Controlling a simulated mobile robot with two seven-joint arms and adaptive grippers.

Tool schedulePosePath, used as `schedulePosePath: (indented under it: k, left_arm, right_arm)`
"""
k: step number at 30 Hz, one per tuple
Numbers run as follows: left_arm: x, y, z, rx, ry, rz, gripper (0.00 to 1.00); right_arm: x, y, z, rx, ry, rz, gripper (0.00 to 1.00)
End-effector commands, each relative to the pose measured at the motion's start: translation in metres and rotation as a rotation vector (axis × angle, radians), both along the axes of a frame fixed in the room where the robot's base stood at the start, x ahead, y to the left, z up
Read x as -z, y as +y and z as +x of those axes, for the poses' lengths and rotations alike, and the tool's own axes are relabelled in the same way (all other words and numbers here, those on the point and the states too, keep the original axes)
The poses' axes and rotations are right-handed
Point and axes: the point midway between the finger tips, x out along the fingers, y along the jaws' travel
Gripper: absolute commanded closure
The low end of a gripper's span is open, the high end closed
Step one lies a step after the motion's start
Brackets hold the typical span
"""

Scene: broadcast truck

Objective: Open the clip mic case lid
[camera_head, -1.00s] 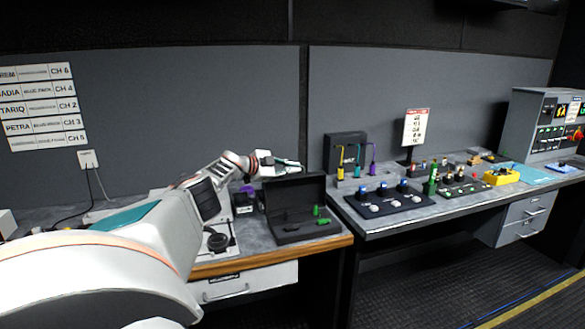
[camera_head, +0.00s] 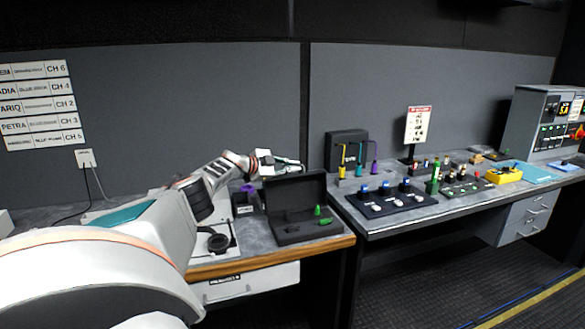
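The dark clip mic case (camera_head: 296,232) sits on the left desk near its right front corner. Its lid (camera_head: 296,194) stands raised at the back, and small green items (camera_head: 319,212) show inside. My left arm reaches in from the left, and my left gripper (camera_head: 289,166) is at the top edge of the raised lid. It looks close to or touching the edge; I cannot tell which. Its fingers are too small to read as open or shut. My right gripper is not in view.
A dark box with a purple item (camera_head: 244,203) stands left of the case. A headset (camera_head: 216,241) lies near the desk's front edge. On the right desk are a knob panel (camera_head: 384,198), a sign (camera_head: 418,124) and a yellow object (camera_head: 505,174). A gap separates the desks.

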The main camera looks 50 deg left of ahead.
Motion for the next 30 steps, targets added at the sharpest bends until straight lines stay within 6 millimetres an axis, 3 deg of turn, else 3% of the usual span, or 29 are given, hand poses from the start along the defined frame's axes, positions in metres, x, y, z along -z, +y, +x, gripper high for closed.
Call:
schedulePosePath:
  k: [14,27,30]
  left_arm:
    - [0.000,0.001,-0.003,-0.001,0.001,0.000,0.86]
    - [-0.008,0.002,-0.031,0.003,0.002,0.003,0.86]
    - [-0.010,0.006,-0.047,0.000,0.003,0.003,0.86]
  right_arm:
    - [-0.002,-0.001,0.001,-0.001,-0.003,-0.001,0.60]
    - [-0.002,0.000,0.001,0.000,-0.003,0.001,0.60]
    - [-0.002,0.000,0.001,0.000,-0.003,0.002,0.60]
